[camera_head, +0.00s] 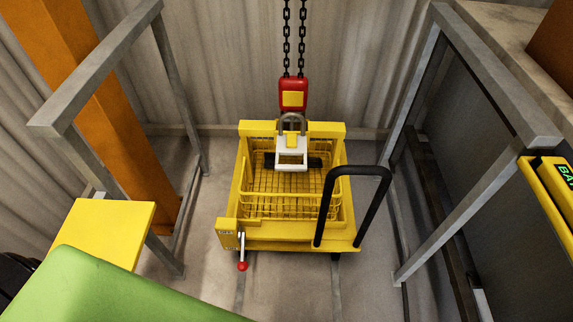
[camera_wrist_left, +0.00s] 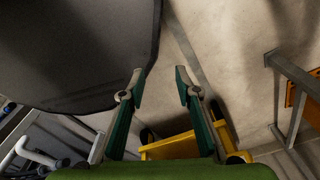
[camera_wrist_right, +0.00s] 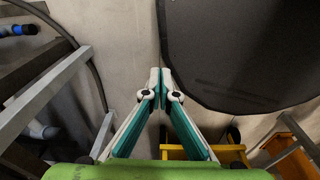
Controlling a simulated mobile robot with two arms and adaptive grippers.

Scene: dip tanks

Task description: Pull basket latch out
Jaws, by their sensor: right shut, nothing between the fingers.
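A yellow cart (camera_head: 300,243) stands on the floor in the middle of the head view, with a yellow wire basket (camera_head: 270,205) in it. A small lever with a red ball knob (camera_head: 242,266) hangs down at the cart's front left corner; it looks like the latch. A red hoist block with a hook (camera_head: 293,95) hangs over the basket, at a white bracket (camera_head: 291,155). My left gripper (camera_wrist_left: 160,75) is open and empty, above the floor. My right gripper (camera_wrist_right: 160,85) is shut and empty. Neither gripper's fingers show in the head view.
A black push handle (camera_head: 353,173) rises at the cart's front right. Grey railings stand on the left (camera_head: 95,70) and right (camera_head: 500,75). A yellow plate (camera_head: 100,230) is at lower left. The floor before the cart is clear.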

